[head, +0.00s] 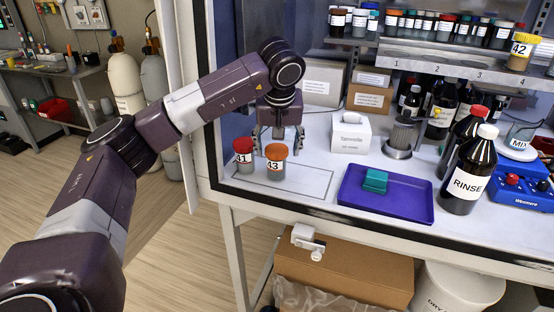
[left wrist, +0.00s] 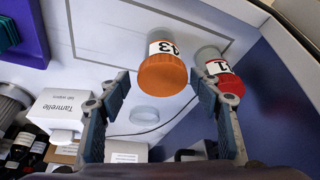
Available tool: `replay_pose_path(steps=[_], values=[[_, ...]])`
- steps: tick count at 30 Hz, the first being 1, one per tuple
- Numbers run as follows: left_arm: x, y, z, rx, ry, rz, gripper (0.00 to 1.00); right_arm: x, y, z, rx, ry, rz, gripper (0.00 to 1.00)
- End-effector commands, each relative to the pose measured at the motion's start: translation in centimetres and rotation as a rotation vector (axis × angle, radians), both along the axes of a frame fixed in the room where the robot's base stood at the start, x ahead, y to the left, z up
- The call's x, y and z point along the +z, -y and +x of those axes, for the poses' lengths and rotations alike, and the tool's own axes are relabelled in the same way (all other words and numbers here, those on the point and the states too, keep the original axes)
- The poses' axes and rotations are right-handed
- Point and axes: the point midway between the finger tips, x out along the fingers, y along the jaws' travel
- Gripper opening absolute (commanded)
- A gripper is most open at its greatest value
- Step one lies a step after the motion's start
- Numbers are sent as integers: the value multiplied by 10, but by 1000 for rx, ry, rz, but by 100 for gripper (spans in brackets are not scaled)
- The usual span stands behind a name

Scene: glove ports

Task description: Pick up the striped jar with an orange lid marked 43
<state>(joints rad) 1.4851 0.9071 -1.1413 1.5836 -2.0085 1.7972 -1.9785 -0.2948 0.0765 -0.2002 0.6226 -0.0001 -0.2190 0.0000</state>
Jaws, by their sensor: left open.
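The jar with an orange lid marked 43 (head: 276,165) stands upright near the front left of the white cabinet floor. Stripes on its body are too small to make out. In the left wrist view the same jar (left wrist: 162,68) shows its orange lid between the line of the fingers, beyond their tips. My left gripper (head: 278,142) is open and empty, pointing down just behind and above the jar, apart from it. It also shows in the left wrist view (left wrist: 160,88). My right gripper is not in view.
A red-lidded jar marked 41 (head: 243,158) stands close left of jar 43; it is near one finger in the wrist view (left wrist: 225,75). A purple tray (head: 400,208), a white tissue box (head: 351,132) and a RINSE bottle (head: 468,180) stand to the right. Jar 42 (head: 519,52) sits on the shelf.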

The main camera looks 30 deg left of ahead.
Motion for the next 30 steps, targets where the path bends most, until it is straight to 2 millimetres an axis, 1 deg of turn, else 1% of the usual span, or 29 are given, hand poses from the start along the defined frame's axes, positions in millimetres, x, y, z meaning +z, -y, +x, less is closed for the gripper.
replay_pose_path(steps=[1,6,10,13,17,23,30], values=[[-6,-2,1,1,-4,0,58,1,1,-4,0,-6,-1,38],[-24,-7,6,1,-5,0,58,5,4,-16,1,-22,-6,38],[-42,-12,10,0,-5,-1,58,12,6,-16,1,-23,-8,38],[-55,-15,14,2,-3,-1,58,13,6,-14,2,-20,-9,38],[-63,-16,17,0,0,-1,58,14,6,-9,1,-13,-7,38],[-64,-16,17,0,0,-1,58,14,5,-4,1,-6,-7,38],[-63,-16,17,0,1,-1,33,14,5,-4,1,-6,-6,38]])
